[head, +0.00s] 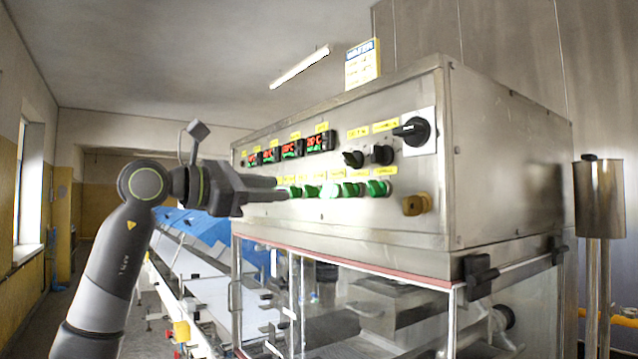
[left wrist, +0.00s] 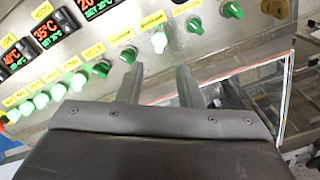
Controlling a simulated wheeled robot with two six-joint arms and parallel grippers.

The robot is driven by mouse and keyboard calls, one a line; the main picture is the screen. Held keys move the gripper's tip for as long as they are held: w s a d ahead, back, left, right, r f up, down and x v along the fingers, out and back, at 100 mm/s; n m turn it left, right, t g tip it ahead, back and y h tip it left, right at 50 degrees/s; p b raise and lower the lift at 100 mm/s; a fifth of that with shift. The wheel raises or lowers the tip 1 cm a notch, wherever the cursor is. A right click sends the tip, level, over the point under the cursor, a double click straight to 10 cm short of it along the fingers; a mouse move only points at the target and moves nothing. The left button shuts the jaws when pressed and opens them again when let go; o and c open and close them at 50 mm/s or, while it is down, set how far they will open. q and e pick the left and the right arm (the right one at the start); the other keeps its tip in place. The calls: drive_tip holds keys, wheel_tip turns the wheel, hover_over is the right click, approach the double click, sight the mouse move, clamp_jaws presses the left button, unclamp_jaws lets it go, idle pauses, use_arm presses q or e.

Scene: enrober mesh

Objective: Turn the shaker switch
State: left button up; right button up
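A row of green switches (head: 330,190) runs along the lower part of the steel control panel (head: 300,215), with yellow labels above. The labels are too small to read, so I cannot tell which one is the shaker switch. My left gripper (head: 283,189) is at the left part of this row in the head view and hides some switches. In the left wrist view the left gripper's fingers (left wrist: 159,70) are apart with nothing between them. A brightly lit green switch (left wrist: 159,42) lies just beyond the gap, and a darker green switch (left wrist: 128,54) is beside the left finger. My right gripper is not in view.
Red and green temperature displays (head: 292,148) sit above the row. Black knobs (head: 382,154), a large black rotary switch (head: 412,131) and a yellow-brown knob (head: 416,204) are further right. Clear panels (head: 340,300) and a conveyor (head: 205,290) lie below.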

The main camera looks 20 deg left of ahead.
sight(323, 190)
use_arm(q)
drive_tip(key=p+x, duration=0.3)
drive_tip(key=x, duration=0.6)
drive_tip(key=shift+w+d+r, duration=0.1)
drive_tip(key=shift+w+d, duration=0.5)
drive_tip(key=shift+w, duration=0.1)
clamp_jaws()
